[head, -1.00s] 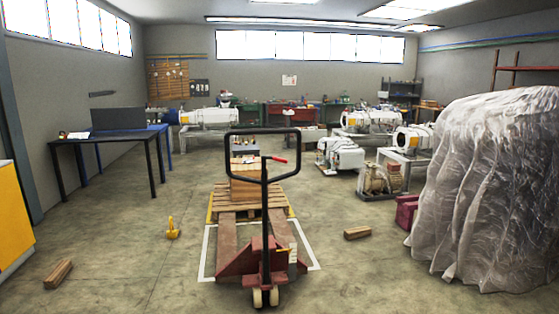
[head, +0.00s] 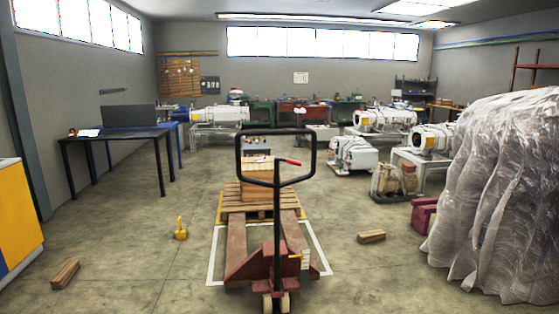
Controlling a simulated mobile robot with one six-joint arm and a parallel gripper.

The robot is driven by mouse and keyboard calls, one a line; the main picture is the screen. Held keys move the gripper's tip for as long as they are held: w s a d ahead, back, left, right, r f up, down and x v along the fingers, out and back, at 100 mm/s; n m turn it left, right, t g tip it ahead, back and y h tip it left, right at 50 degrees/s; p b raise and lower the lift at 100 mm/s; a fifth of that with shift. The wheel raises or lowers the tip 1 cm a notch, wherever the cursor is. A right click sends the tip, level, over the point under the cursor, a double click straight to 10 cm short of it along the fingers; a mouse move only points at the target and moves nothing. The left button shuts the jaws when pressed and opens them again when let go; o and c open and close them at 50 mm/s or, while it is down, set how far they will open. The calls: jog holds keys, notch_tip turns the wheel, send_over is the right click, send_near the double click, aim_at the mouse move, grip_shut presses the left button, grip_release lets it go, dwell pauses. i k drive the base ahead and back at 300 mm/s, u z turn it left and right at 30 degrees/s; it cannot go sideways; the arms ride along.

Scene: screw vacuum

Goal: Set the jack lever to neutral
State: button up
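A red pallet jack (head: 262,268) stands just in front of me, low in the head view. Its black loop handle (head: 276,132) rises upright on a dark shaft. A small red lever (head: 291,162) sticks out to the right inside the handle loop. Its exact setting is too small to tell. The jack's forks run away from me toward a wooden pallet (head: 233,203) with a box (head: 256,187) on it. My gripper is not in view.
A plastic-covered heap (head: 500,200) stands close on the right. Wooden blocks lie on the floor at left (head: 65,274) and right (head: 371,237). A small yellow object (head: 181,230) stands left of the jack. A yellow cabinet (head: 18,215) is at the left edge.

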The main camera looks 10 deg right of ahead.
aim_at(288, 160)
jog(key=u, duration=0.6)
jog(key=i, duration=1.5)
jog(key=z, duration=0.05)
